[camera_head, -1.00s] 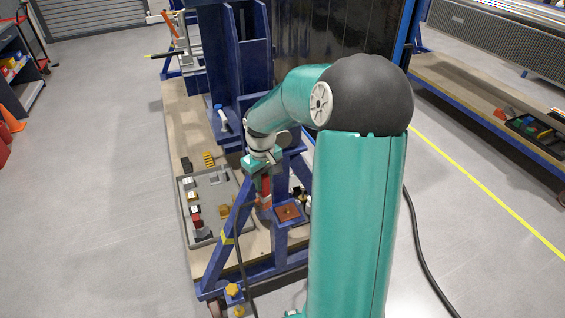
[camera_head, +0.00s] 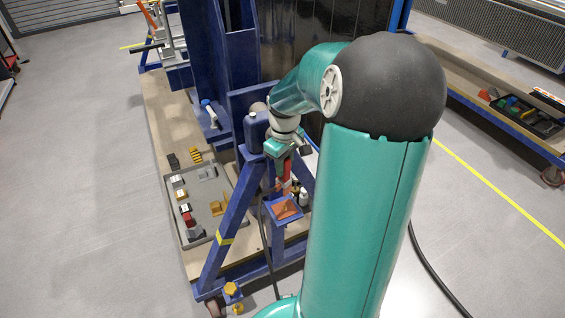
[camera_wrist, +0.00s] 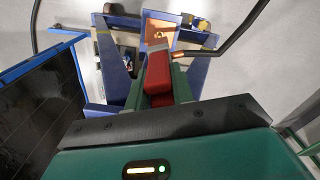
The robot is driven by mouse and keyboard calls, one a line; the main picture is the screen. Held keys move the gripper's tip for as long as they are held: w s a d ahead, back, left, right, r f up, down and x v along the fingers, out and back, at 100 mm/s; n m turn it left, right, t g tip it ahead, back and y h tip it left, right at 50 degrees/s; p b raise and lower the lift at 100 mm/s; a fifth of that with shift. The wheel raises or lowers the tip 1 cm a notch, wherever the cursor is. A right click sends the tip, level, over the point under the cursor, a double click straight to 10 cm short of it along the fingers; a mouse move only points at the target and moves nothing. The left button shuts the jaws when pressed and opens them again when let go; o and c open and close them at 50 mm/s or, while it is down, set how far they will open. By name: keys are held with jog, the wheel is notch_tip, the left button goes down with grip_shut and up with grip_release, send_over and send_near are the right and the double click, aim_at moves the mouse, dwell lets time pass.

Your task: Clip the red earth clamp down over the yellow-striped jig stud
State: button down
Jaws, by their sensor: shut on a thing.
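The red earth clamp (camera_wrist: 158,75) is between the green fingers of my gripper (camera_wrist: 160,88) in the wrist view. In the head view the clamp (camera_head: 286,176) hangs below my gripper (camera_head: 284,160), above and beside the blue jig frame. A black cable (camera_wrist: 235,38) with a copper-coloured end runs up to near the clamp.
A copper-coloured plate (camera_head: 285,209) sits in a blue holder on the jig, just below the clamp. A grey tray (camera_head: 195,236) with several small blocks lies left on the wooden deck. Tall blue uprights and a dark panel (camera_head: 320,60) stand behind. Floor at left is clear.

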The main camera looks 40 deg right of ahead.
aim_at(285, 183)
jog(key=shift+s+r, duration=0.1)
jog(key=shift+s, duration=0.15)
jog(key=shift+f, duration=3.95)
jog(key=shift+f, duration=0.5)
jog(key=c, duration=1.1)
grip_release()
notch_tip(285, 183, up, 14)
jog(key=shift+f, duration=0.1)
